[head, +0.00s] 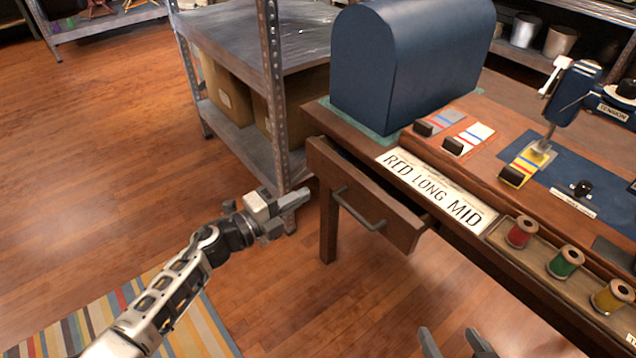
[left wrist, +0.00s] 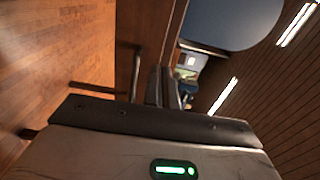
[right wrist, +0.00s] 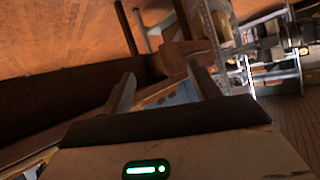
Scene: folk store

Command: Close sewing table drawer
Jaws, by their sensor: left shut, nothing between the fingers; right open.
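The sewing table's drawer (head: 375,180) is pulled out at the table's left end, and a dark gap shows behind its wooden front. Its bar handle (head: 357,217) faces toward me. My left gripper (head: 300,198) is shut and empty, just left of the drawer front and handle, apparently apart from them. In the left wrist view its fingers (left wrist: 165,88) are together, with the handle (left wrist: 136,75) to their left. My right gripper (head: 457,345) is open and empty at the bottom edge, below the table front. Its spread fingers also show in the right wrist view (right wrist: 163,88).
The sewing table (head: 328,122) carries a blue domed case (head: 400,70), a "RED LONG MID" card (head: 436,190), a blue sewing machine (head: 580,90) and thread spools (head: 565,262). A metal shelf (head: 250,50) stands behind. Open floor and a striped rug (head: 70,315) lie left.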

